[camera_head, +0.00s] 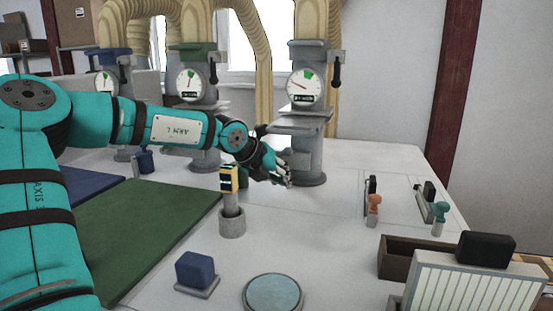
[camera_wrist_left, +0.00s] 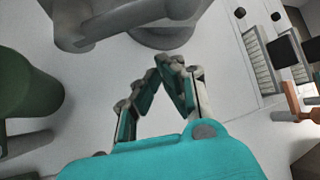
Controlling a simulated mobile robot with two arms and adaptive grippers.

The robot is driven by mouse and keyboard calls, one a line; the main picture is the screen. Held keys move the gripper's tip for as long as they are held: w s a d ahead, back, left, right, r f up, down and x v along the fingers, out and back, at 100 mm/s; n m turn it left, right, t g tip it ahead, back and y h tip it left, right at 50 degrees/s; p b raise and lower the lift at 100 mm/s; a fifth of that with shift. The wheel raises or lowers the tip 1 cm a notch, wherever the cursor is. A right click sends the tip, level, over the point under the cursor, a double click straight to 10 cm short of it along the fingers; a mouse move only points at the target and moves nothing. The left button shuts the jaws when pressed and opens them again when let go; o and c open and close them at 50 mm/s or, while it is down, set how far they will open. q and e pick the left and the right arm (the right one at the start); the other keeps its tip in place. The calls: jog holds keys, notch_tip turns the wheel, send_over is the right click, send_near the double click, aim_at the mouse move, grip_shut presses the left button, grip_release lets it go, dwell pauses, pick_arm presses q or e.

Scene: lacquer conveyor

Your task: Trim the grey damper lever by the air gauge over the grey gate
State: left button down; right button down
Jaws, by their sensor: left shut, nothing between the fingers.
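The grey gate (camera_head: 306,145) is a grey post with a wide pipe above it, at the back centre. Its round white air gauge (camera_head: 304,87) has a green sector near the top, and its needle points up-left, outside the green. The damper lever (camera_head: 336,72) has a black handle hanging down at the gate's right side. My left gripper (camera_head: 287,179) is shut and empty, low in front of the gate's foot and well below the lever. In the left wrist view my fingertips (camera_wrist_left: 172,62) meet just short of the grey gate's foot (camera_wrist_left: 150,30); the lever is not identifiable there.
A green gate (camera_head: 205,135) and a blue one stand to the left. A short post with a yellow-black top (camera_head: 230,190) stands near my left forearm. Two slide controls (camera_head: 373,205) (camera_head: 436,208) and a dark tray (camera_head: 400,255) lie right.

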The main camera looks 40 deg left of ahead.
pick_arm(q)
jog(key=r+p, duration=0.1)
jog(key=a+r+p, duration=0.1)
jog(key=p, duration=0.1)
jog(key=shift+w+a+r, duration=0.1)
jog(key=shift+a+r, duration=0.15)
jog(key=shift+r, duration=0.15)
jog(key=shift+s+a+r, duration=0.2)
jog(key=shift+r, duration=0.1)
jog(key=shift+w+f, duration=0.1)
jog(key=shift+w, duration=0.05)
jog(key=shift+a+r+t+h+b, duration=0.2)
jog(key=shift+r+t+h+b, duration=0.1)
jog(key=shift+r+b, duration=0.2)
jog(key=shift+r, duration=0.2)
